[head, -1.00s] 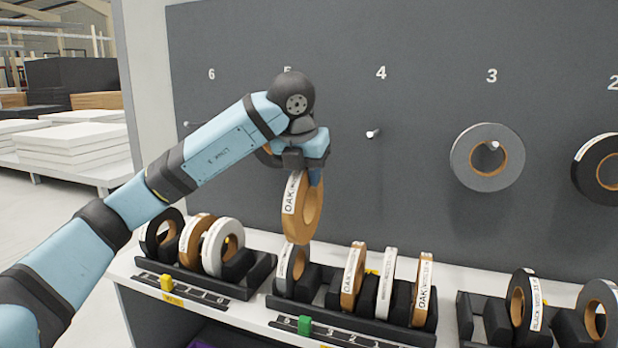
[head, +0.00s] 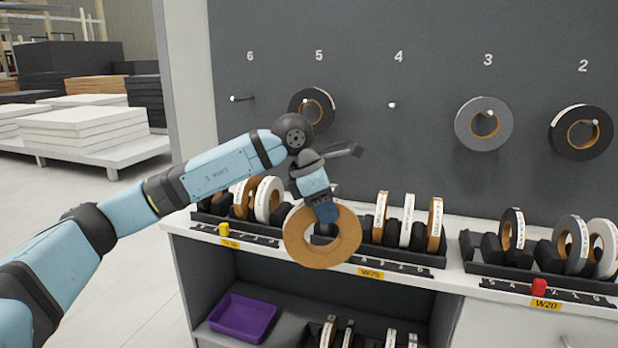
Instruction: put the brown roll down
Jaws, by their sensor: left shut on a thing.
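The brown roll (head: 305,249) hangs from my left gripper (head: 324,212), which is shut on its upper rim. The roll faces the camera with its open centre showing, in front of the shelf edge and the middle rack (head: 405,258). It hides the left part of that rack. My right gripper is not in view.
The left rack (head: 212,217) and right rack (head: 482,270) hold upright rolls. Pegs 5, 3 and 2 on the grey board hold rolls; pegs 6 (head: 240,98) and 4 (head: 392,104) are bare. A purple tray (head: 243,318) sits on the lower shelf.

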